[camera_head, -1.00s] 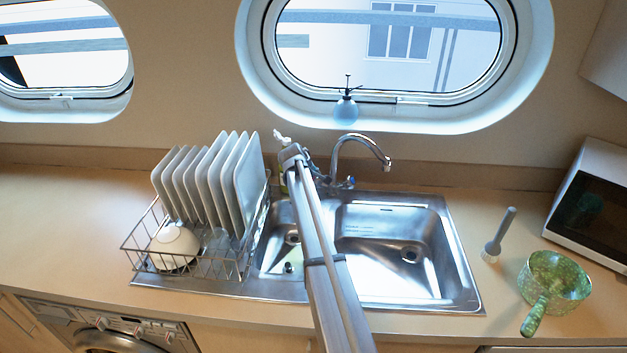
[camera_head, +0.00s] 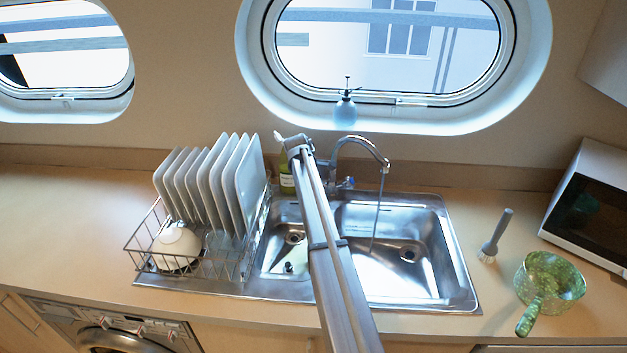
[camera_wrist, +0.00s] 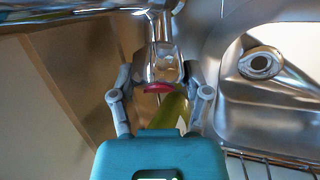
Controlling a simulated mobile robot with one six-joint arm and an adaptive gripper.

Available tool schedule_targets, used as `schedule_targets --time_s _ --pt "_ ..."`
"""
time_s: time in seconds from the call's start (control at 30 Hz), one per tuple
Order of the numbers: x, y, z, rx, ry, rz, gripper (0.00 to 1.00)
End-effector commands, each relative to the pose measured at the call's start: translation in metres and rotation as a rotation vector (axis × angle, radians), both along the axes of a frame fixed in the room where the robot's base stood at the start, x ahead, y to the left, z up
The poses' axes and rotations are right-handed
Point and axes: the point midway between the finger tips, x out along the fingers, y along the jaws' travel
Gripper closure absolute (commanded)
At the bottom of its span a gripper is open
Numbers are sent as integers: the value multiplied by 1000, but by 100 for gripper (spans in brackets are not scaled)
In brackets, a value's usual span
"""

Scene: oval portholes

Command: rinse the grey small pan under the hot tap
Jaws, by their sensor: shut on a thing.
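My gripper (camera_wrist: 160,78) is shut on a tap handle with a red band (camera_wrist: 158,88), the hot tap by its colour. In the head view my arm hides most of the gripper and this handle, left of the spout (camera_head: 360,142). A thin stream of water (camera_head: 379,215) runs from the spout into the right basin (camera_head: 350,240). No grey pan shows. A small pan with a green mottled surface (camera_head: 553,281) stands on the counter right of the sink, well away from my gripper, its handle towards the front.
A dish brush (camera_head: 496,236) stands between sink and pan. A white microwave-like box (camera_head: 590,210) is at the right. A rack (camera_head: 190,262) with several plates and a white bowl stands left. A green bottle (camera_head: 287,183) is close behind my gripper.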

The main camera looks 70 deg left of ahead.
Motion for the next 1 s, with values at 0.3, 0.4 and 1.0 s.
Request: schedule_targets --time_s 0.3,0.4,1.0 --pt "0 0 0 2 1 -1 6" --pt "0 0 0 2 1 -1 4" --pt "-1 -1 -1 33 -5 -31 4"
